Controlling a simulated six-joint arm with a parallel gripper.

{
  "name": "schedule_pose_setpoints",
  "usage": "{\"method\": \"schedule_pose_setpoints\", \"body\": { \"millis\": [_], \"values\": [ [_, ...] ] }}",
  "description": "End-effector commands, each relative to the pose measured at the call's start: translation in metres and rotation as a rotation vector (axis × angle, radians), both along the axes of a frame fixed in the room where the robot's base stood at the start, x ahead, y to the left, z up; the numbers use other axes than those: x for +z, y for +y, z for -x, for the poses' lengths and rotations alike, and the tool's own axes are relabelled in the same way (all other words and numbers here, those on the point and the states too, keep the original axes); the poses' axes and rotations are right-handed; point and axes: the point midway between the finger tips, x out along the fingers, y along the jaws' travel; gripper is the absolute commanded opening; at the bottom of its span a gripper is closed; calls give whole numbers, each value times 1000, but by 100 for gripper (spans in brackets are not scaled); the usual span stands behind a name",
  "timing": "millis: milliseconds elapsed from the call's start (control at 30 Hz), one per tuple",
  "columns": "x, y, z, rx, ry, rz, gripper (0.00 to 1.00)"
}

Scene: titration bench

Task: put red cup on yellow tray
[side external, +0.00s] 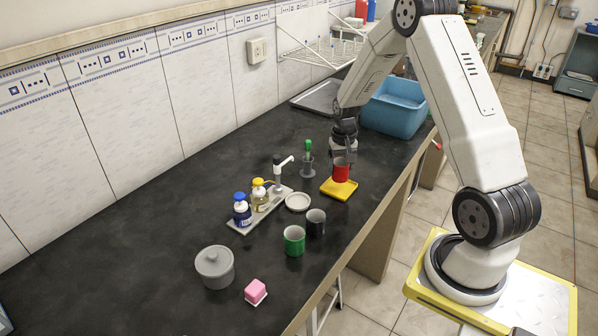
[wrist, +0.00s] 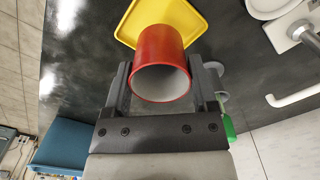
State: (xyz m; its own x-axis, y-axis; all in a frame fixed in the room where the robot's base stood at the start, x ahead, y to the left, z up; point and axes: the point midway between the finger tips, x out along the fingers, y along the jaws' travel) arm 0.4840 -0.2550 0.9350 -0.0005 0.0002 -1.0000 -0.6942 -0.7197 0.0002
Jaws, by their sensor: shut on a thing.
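The red cup (side external: 341,170) is upright between the fingers of my gripper (side external: 342,160) in the side external view. In the wrist view the red cup (wrist: 158,62) shows its rim and pale inside, with the dark fingers of my gripper (wrist: 160,85) closed on its two sides. The yellow tray (side external: 339,189) lies on the dark bench directly below the cup. Part of the tray (wrist: 190,14) shows beyond the cup in the wrist view. I cannot tell whether the cup's base touches the tray.
A green-topped item in a grey holder (side external: 307,160) stands just left of the tray. A white plate (side external: 298,201), green cup (side external: 294,240), dark cup (side external: 316,222) and bottles on a stand (side external: 260,207) are nearby. A blue basin (side external: 394,108) sits behind. The bench's right edge is close.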

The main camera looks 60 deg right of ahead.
Motion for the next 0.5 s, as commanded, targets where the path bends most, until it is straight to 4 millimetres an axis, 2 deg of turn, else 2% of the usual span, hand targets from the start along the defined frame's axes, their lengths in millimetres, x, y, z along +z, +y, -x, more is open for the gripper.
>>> {"method": "schedule_pose_setpoints", "body": {
  "millis": [200, 500],
  "values": [
    [-12, 0, 0, 0, -1, 1, 37],
    [-17, 0, 0, 0, -1, 1, 37]
  ]
}}
